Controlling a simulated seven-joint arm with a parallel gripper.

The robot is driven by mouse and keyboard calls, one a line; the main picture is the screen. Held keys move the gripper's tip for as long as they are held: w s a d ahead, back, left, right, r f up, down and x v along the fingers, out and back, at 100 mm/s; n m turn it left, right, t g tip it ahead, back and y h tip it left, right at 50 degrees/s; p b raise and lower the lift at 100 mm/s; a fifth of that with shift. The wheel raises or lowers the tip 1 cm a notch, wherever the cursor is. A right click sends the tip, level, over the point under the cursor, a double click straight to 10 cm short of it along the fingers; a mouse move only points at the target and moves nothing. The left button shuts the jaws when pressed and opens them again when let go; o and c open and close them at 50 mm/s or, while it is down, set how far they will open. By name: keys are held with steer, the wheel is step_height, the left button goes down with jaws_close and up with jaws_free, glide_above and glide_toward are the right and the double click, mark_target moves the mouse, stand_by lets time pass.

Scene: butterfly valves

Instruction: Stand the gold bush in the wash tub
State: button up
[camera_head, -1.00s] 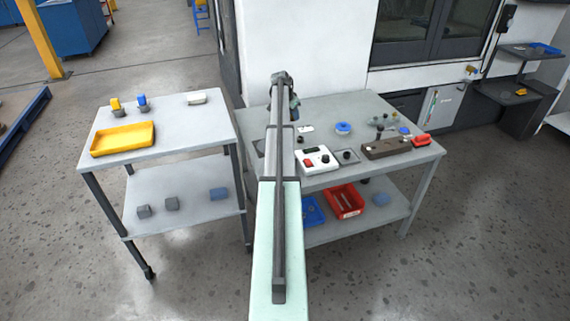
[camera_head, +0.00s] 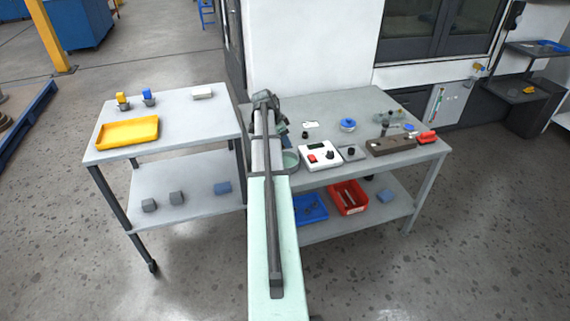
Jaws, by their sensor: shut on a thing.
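My gripper (camera_head: 283,128) is a small dark shape at the far end of my arm, over the left end of the grey workbench (camera_head: 360,104). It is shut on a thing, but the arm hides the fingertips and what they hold. A round pale-green tub (camera_head: 291,160), which looks like the wash tub, stands at the bench's front left, partly behind my arm. The gripper appears just behind the tub in the picture; its height above the bench cannot be told. I cannot make out the gold bush anywhere.
A white box with a red button (camera_head: 319,156) stands right of the tub. Further right are a blue ring (camera_head: 348,125), a brown block (camera_head: 391,146) and a red item (camera_head: 427,138). A side table (camera_head: 180,125) on the left bears a yellow tray (camera_head: 128,133).

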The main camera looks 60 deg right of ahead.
mark_target(287, 164)
steer(key=shift+f, duration=4.85)
steer(key=shift+f, duration=0.15)
steer(key=o, duration=1.1)
steer(key=v, duration=1.2)
steer(key=shift+a, duration=0.1)
